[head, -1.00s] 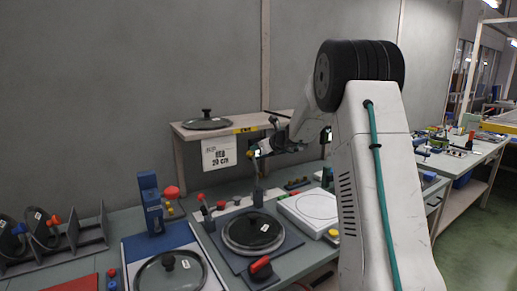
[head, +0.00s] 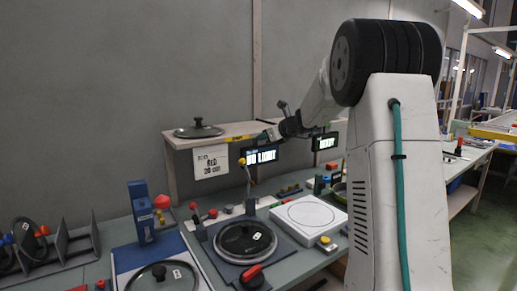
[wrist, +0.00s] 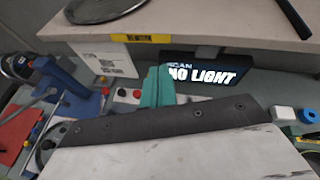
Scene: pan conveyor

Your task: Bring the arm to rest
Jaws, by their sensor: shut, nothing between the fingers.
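My gripper (wrist: 157,86) shows in the wrist view as two teal fingers pressed together, with nothing between them. They point toward the space below the shelf's front edge, in front of the lit "NO LIGHT" display (wrist: 207,75). In the head view my arm (head: 318,105) is folded, with its wrist close to the right end of the shelf (head: 235,133); the fingertips are too small there to make out. I cannot tell how wide the gap to the shelf is.
A lid (head: 199,130) lies on the shelf. Below, a lidded pan (head: 245,243) sits on a dark station, beside a white square plate (head: 308,215). Another lid (head: 162,278) lies on a blue-edged tray. A blue post (head: 140,213) and lid rack (head: 66,245) stand left.

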